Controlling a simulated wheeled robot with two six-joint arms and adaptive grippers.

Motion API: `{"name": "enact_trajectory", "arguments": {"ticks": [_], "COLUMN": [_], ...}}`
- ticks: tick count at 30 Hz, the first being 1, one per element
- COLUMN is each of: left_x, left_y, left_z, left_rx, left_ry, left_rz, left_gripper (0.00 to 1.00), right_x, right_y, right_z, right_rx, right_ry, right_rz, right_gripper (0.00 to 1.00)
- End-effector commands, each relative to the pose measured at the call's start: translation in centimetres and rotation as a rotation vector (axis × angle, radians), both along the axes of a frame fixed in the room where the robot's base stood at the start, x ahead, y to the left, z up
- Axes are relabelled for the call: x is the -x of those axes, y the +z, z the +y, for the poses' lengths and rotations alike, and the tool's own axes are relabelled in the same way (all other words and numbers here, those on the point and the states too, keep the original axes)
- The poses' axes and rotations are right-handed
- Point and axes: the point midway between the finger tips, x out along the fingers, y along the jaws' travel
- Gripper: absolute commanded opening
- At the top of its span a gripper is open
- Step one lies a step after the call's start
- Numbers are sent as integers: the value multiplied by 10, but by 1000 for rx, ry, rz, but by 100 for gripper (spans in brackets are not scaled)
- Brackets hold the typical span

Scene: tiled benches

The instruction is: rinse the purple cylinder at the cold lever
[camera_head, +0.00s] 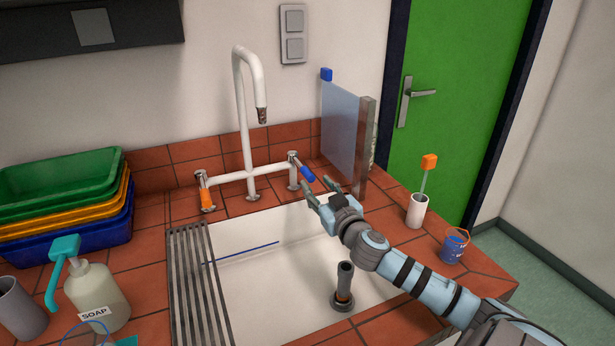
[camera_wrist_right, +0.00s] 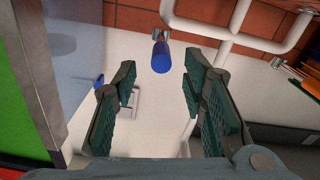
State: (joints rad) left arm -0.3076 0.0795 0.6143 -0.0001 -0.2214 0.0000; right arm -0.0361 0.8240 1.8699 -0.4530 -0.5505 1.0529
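The cold lever (camera_head: 307,174) is blue and sits on the right end of the white tap (camera_head: 252,178). It also shows in the wrist view (camera_wrist_right: 160,57), straight ahead between the fingertips. My right gripper (camera_head: 322,190) is open and empty, just in front of the lever and apart from it as far as I can tell. Its open fingers also show in the wrist view (camera_wrist_right: 159,88). The hot lever (camera_head: 207,199) is orange, at the tap's left. No water shows under the spout (camera_head: 262,115). I see no purple cylinder. My left gripper is out of view.
The white sink (camera_head: 265,275) holds a dark standpipe (camera_head: 344,284). A clear panel (camera_head: 340,130) stands close behind my right gripper. A white cup with a brush (camera_head: 416,212) and a blue bucket (camera_head: 454,247) stand right. Soap (camera_head: 97,295), a grey cylinder (camera_head: 20,308) and stacked trays (camera_head: 65,200) stand left.

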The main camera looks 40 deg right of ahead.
Motion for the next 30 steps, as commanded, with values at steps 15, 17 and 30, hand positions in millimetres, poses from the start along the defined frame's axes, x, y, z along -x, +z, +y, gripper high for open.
{"name": "enact_trajectory", "arguments": {"ticks": [15, 17, 30], "left_x": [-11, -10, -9], "left_y": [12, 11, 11], "left_z": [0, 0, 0], "left_rx": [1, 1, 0], "left_ry": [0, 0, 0], "left_rz": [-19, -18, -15], "left_gripper": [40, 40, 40], "right_x": [-62, -62, -62], "right_y": [2, 2, 2], "right_z": [-21, -21, -21], "right_rx": [3, 3, 2], "right_ry": [-1, -1, -1], "right_rz": [0, 0, -1], "right_gripper": [39, 39, 0]}}
